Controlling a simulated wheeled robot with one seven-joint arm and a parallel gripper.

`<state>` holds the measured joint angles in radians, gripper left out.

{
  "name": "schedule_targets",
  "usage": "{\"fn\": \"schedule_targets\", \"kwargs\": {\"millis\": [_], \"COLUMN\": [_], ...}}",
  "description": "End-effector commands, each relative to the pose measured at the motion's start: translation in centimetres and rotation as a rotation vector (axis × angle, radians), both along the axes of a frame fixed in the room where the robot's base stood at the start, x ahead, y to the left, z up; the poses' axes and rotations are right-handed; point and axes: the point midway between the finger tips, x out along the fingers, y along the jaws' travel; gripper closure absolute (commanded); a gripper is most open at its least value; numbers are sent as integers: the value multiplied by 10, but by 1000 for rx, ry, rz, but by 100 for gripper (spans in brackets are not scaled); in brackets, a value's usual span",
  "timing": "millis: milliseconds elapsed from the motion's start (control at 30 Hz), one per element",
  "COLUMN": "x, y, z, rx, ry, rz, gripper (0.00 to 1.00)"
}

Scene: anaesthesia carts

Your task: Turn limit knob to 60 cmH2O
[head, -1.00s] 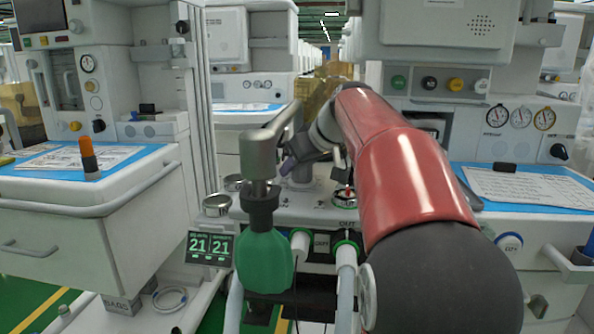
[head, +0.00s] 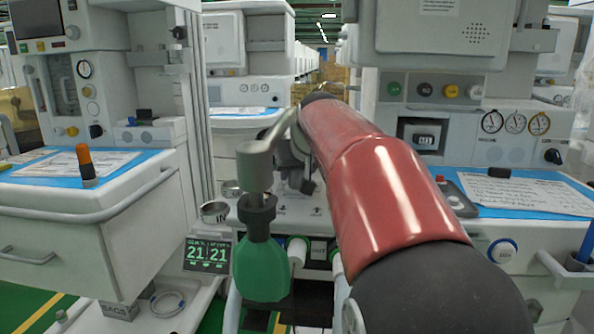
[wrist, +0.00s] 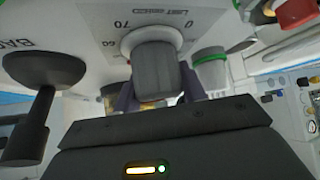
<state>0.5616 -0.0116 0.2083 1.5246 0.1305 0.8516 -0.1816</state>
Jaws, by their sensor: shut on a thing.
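The limit knob (wrist: 156,70) is a dark grey, ribbed knob on a pale round base in the wrist view. I cannot make out a pointer mark or the set value. In the head view my red arm hides the knob and the fingertips.
A green breathing bag (head: 262,268) hangs from a grey elbow arm in front. A display (head: 208,254) reads 21 and 21. In the wrist view a dark mushroom-shaped part (wrist: 40,75) stands left of the knob, and a green-rimmed port (wrist: 210,68) close on its right.

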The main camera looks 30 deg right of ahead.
Motion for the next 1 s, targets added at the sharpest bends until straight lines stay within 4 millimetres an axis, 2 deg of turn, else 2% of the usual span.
{"fn": "schedule_targets", "kwargs": {"millis": [233,267,400,767,1000], "x": [0,0,0,0,0], "y": [0,0,0,0,-1], "z": [1,1,1,0,-2], "rx": [0,0,0,0,2], "ry": [-2,-2,-1,0,-1], "rz": [0,1,1,14,146], "gripper": [82,55,37,37,37]}}
